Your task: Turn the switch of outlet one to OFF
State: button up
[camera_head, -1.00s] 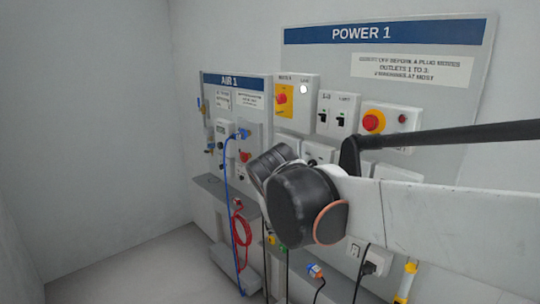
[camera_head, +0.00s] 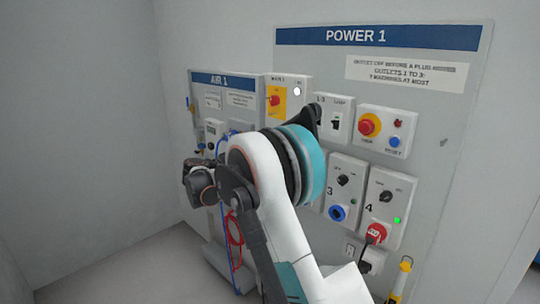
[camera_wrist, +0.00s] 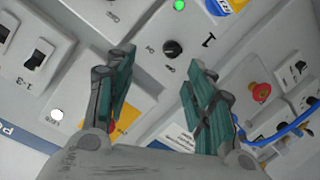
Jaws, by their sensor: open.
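The outlet one switch is a black rotary knob (camera_wrist: 172,49) on a pale box marked 1, at the upper middle of the wrist view. Its pointer direction is too small to tell. A green lamp (camera_wrist: 179,5) glows on the same box. My gripper (camera_wrist: 158,68) is open and empty, its two teal-padded fingers apart in front of the panel, with the knob above and between them in the picture. No contact with the knob shows. In the head view my arm hides outlet one, and the fingers cannot be made out.
Outlet three (camera_head: 340,192) and outlet four (camera_head: 383,212), with a red plug and lit green lamp, stand to the right. Breaker switches (camera_wrist: 38,60) and a lit white lamp (camera_wrist: 57,115) are at the wrist view's left. A blue hose (camera_wrist: 285,130) hangs by the air panel at right.

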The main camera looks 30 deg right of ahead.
jog(key=w+f+m+h, duration=0.1)
jog(key=w+f+h, duration=0.2)
jog(key=w, duration=0.1)
jog(key=b+x, duration=0.3)
jog(key=x, duration=1)
jog(key=shift+w+f, duration=0.35)
jog(key=shift+f, duration=0.05)
jog(key=shift+a, duration=0.1)
jog(key=c, duration=1.1)
